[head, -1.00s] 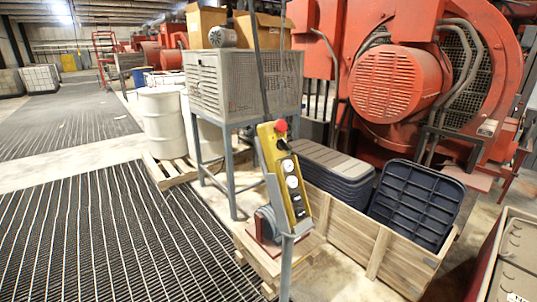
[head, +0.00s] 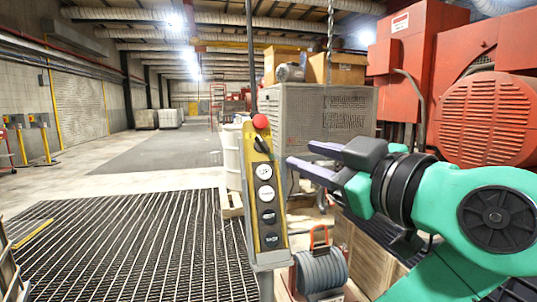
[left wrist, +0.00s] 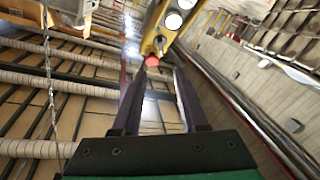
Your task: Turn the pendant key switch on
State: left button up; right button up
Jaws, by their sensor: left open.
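The yellow pendant (head: 260,185) stands upright on a grey post in the head view. It has a red button (head: 260,121) on top, a black key switch (head: 261,144) below it, then white and dark round buttons. The pendant also shows upside down in the left wrist view (left wrist: 152,45), with the red button and black key switch beyond the fingertips. My left gripper (head: 300,155) reaches in from the right of the head picture. Its fingers are open and empty, just right of the pendant near key switch height, with a visible gap in the picture. My right gripper is not in view.
A grey mesh cabinet (head: 325,118) with boxes on top stands behind the gripper. A hose reel (head: 320,271) sits low, right of the post. Red machinery (head: 485,118) fills the right side. Floor grating (head: 120,245) lies open to the left. A cable hangs above the pendant.

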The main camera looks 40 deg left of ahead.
pick_arm(q)
jog(key=p, duration=0.1)
send_near(263, 142)
jog(key=p+x, duration=0.1)
jog(key=x, duration=0.8)
jog(key=shift+s+p, duration=0.1)
jog(key=shift+p, duration=0.25)
jog(key=shift+d, duration=0.15)
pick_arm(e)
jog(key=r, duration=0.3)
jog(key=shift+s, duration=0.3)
pick_arm(q)
grip_shut()
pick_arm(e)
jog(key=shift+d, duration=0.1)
